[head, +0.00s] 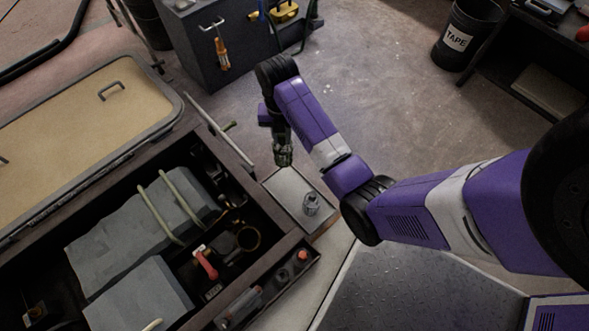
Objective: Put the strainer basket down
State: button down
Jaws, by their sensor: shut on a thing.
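My gripper (283,146) points down near the middle of the view, above the far end of a pale flat tray (286,187). It is shut on a small dark, greenish mesh-like cylinder, the strainer basket (284,158). The basket hangs below the fingers. The fingers are small and dark here and hide its upper part. From this angle I cannot tell whether its bottom touches anything. A small grey metal-looking piece (311,204) stands on the near part of the tray.
Left of the tray is an open dark bay with grey blocks (140,235), hoses and a red-handled valve (205,262). Its tan hatch lid (85,135) lies open. A small bin (292,273) holds several items.

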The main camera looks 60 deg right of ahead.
notch_tip(320, 180, down, 19)
jog(key=b, duration=0.8)
jog(key=shift+f, duration=0.25)
jog(key=c, duration=1.3)
grip_release()
jog(key=shift+o, duration=0.2)
jog(key=shift+r, duration=0.1)
